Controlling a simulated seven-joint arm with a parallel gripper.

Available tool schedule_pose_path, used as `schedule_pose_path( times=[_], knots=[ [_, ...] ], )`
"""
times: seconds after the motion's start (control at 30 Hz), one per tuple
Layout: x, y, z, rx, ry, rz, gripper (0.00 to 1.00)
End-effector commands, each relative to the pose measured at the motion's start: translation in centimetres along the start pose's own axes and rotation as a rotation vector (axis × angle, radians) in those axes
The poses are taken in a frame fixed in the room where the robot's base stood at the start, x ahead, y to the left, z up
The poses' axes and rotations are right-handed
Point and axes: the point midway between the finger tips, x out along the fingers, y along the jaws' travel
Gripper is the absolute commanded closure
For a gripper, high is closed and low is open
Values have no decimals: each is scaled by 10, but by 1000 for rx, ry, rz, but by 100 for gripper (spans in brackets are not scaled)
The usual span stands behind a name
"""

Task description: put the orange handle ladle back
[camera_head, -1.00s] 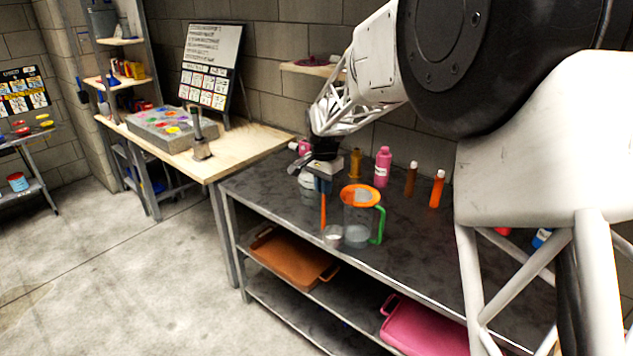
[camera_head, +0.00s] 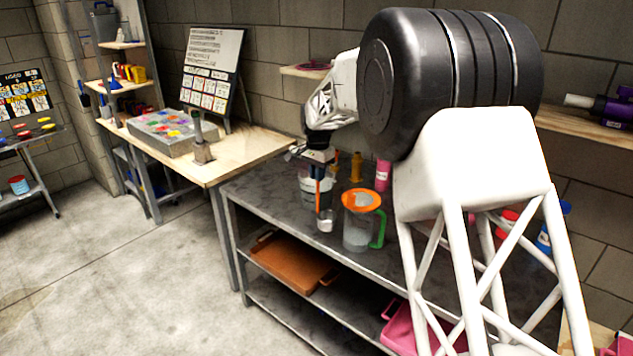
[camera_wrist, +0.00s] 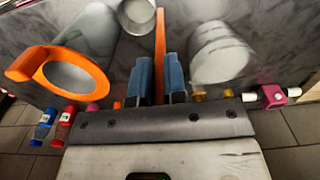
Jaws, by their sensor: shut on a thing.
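The ladle's orange handle (camera_head: 317,195) hangs down from my gripper (camera_head: 319,172), with its metal cup (camera_head: 325,222) at the lower end. In the wrist view the blue fingers of my gripper (camera_wrist: 159,80) are shut on the orange handle (camera_wrist: 160,42), and the cup (camera_wrist: 137,14) shows at the top. The ladle is upright, just left of a clear pitcher (camera_head: 357,228) with an orange rim and green handle. I cannot tell whether the cup touches the table.
A whitish container (camera_head: 308,190) stands behind the ladle; it also shows in the wrist view (camera_wrist: 219,52). A wooden bench (camera_head: 225,168) adjoins on the left.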

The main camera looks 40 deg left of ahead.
Motion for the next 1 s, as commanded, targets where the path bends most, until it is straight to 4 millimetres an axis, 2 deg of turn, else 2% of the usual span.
schedule_pose_path(
  times=[0.2,0.67,1.0],
  knots=[
    [1,-11,-9,0,1,-1,100],
    [3,-12,-10,0,0,0,100],
    [33,-12,-10,0,0,0,100]
  ],
)
